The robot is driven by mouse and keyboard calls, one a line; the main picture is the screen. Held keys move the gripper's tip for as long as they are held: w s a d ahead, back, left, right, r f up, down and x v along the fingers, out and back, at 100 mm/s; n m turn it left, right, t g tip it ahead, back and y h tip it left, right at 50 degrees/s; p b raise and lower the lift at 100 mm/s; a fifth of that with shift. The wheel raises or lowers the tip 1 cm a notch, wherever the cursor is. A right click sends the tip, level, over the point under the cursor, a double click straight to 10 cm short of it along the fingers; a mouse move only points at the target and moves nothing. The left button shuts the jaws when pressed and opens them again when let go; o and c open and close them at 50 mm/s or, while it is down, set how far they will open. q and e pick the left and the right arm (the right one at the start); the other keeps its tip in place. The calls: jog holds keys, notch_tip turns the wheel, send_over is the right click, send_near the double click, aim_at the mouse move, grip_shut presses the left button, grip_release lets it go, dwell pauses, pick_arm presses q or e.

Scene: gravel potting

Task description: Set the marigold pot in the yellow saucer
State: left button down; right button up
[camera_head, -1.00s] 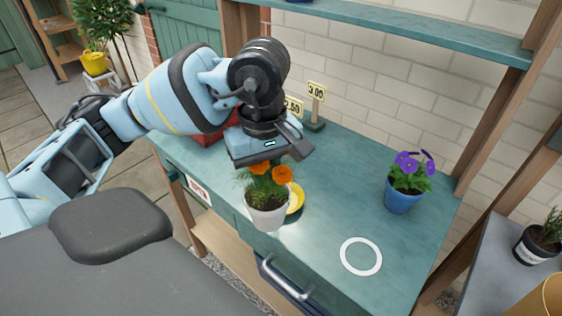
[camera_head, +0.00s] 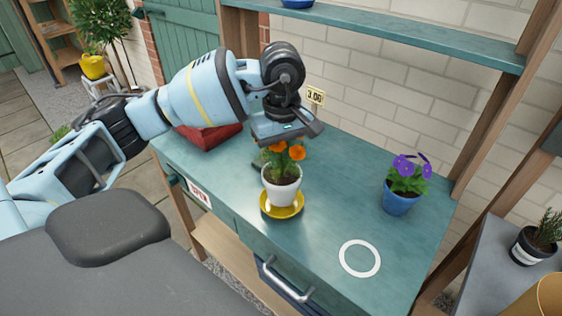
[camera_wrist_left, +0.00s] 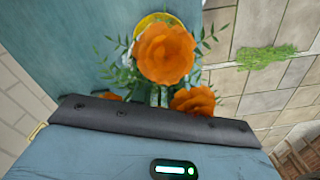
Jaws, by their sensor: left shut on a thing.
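The marigold pot (camera_head: 282,192) is a white pot with dark soil, green leaves and orange flowers. It looks upright over the yellow saucer (camera_head: 270,212) on the green bench. The saucer's rim shows in front and at both sides. I cannot tell whether the pot's base touches it. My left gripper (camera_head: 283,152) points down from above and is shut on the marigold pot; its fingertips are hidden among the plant. In the left wrist view, orange marigold blooms (camera_wrist_left: 165,52) fill the middle, with part of the yellow saucer (camera_wrist_left: 150,21) behind them. My right gripper is not in view.
A blue pot of purple flowers (camera_head: 399,203) stands to the right, with a white ring (camera_head: 360,242) marked on the bench nearer the front. A red box (camera_head: 210,137) and a price sign (camera_head: 315,96) are behind. The bench between saucer and blue pot is clear.

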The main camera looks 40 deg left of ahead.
pick_arm(q)
jog(key=shift+f, duration=1.35)
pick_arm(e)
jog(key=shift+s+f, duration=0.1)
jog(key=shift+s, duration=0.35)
pick_arm(q)
jog(key=c, duration=1.3)
grip_release()
jog(key=shift+c, duration=0.2)
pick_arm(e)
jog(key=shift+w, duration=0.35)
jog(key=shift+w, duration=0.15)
pick_arm(q)
jog(key=shift+r, duration=0.4)
notch_tip(320, 180, up, 11)
jog(key=shift+r, duration=0.45)
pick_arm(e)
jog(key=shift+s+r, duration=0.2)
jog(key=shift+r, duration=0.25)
